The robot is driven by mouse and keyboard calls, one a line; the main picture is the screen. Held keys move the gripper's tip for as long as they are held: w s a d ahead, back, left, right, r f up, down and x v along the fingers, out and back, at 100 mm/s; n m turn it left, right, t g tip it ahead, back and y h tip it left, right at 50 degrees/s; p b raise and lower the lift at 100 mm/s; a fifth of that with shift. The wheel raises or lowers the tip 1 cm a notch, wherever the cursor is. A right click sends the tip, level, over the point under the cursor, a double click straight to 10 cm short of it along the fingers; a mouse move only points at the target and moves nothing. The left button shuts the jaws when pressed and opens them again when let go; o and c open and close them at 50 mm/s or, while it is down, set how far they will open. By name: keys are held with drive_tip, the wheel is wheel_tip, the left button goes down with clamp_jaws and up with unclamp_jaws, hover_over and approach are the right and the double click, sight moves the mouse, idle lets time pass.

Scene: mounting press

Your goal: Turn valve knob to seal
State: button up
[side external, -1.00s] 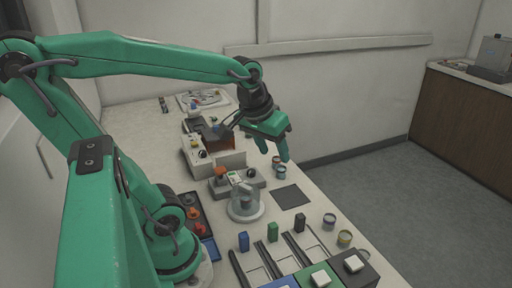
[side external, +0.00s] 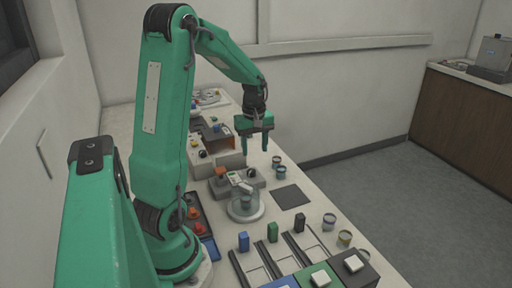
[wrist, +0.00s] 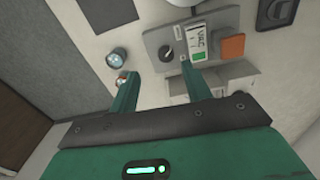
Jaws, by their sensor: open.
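The dark valve knob (side external: 252,173) sits on a grey vacuum unit (side external: 240,187) in the middle of the bench. The knob (wrist: 166,53) also shows in the wrist view, with a light pointer mark, left of a display marked VAC (wrist: 199,42) and an orange button (wrist: 231,47). My gripper (side external: 254,151) points down above and behind the unit, apart from the knob. Its fingers are spread and empty. In the wrist view the gripper (wrist: 158,69) has its fingertips either side of the knob in the picture, without visible contact.
A clear round chamber (side external: 246,207) stands in front of the unit. Small pots (side external: 280,173) and a dark mat (side external: 293,197) lie to the right. A beige machine (side external: 205,160) with another dark knob stands behind. Slots with coloured blocks (side external: 272,232) fill the front.

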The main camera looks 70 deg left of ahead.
sight(251, 171)
drive_tip(key=shift+s+a+f+n, duration=0.2)
drive_tip(key=shift+a+f+n, duration=0.4)
drive_tip(key=shift+a+f, duration=0.25)
drive_tip(key=shift+f, duration=3.85)
drive_tip(key=c, duration=1)
